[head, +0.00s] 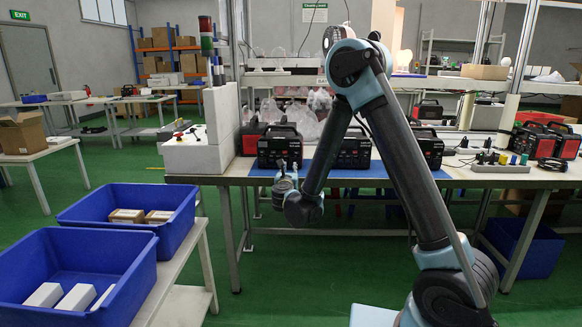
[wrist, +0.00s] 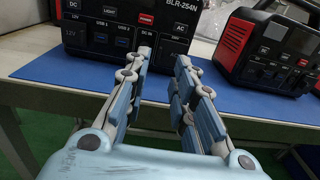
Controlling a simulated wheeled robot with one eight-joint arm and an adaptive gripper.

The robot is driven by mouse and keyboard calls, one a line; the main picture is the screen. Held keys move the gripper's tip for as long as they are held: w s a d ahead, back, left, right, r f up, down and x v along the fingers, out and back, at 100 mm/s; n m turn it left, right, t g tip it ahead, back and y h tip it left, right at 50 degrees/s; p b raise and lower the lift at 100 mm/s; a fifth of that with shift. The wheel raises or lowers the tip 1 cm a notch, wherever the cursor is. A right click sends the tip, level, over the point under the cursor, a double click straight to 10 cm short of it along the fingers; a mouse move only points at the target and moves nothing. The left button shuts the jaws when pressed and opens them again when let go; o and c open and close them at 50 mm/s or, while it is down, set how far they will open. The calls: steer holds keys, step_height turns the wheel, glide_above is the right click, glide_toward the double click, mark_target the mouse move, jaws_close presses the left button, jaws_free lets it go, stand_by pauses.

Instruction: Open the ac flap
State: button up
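A black and red power station (wrist: 118,22) labelled BLR-254N fills the top of the wrist view, with its front panel facing me. An AC label shows at its lower right; I cannot make out the state of the flap there, and my fingers partly cover the lower panel. My gripper (wrist: 162,62) is open and empty, with its two fingers apart just in front of this panel. In the head view my gripper (head: 285,172) hangs at the table's front edge, before a power station (head: 279,143).
A second power station (wrist: 264,45) stands to the right on the blue mat (wrist: 40,68). The table (head: 225,180) holds more stations and a power strip (head: 500,168). Blue bins (head: 85,270) stand at the left.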

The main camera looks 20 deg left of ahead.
mark_target(291, 162)
steer(key=w, duration=0.3)
steer(key=w+a, duration=0.1)
steer(key=w, duration=0.3)
steer(key=shift+a, duration=0.2)
jaws_close()
